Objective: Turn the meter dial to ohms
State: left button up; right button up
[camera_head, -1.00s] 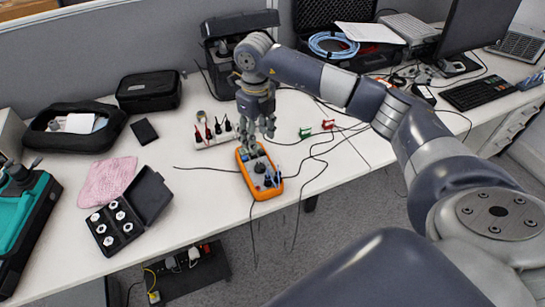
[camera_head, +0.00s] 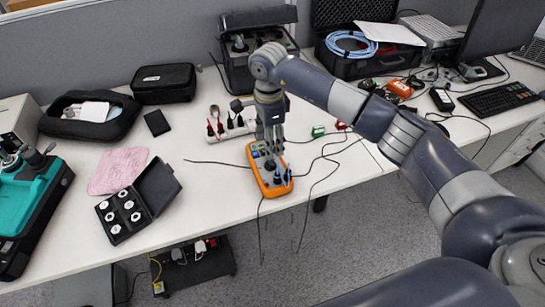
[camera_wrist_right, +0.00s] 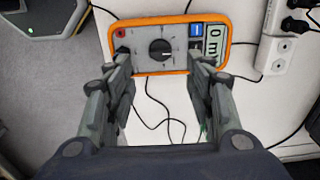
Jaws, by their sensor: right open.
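The orange and grey meter (camera_head: 270,182) lies face up near the front edge of the table. In the right wrist view the meter (camera_wrist_right: 180,68) shows its black round dial (camera_wrist_right: 161,50), a display at the right and a red socket at the left. My right gripper (camera_head: 271,147) points down over the far part of the meter. In the right wrist view the open right gripper (camera_wrist_right: 157,62) has its fingers apart, one to each side of the dial, with nothing between them held. Whether the fingers touch the meter cannot be told. My left gripper is not in view.
A white power strip (camera_head: 232,128) with plugs lies behind the meter. Black cables run across the table. An open black case (camera_head: 165,184) with white-topped parts and a pink cloth (camera_head: 118,170) lie at the left. A black toolbox (camera_head: 250,75) stands behind my arm.

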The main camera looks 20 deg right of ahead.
aim_at(270, 161)
notch_tip(270, 161, down, 8)
jog(key=shift+p, duration=0.55)
jog(key=shift+c, duration=0.3)
jog(key=c, duration=1)
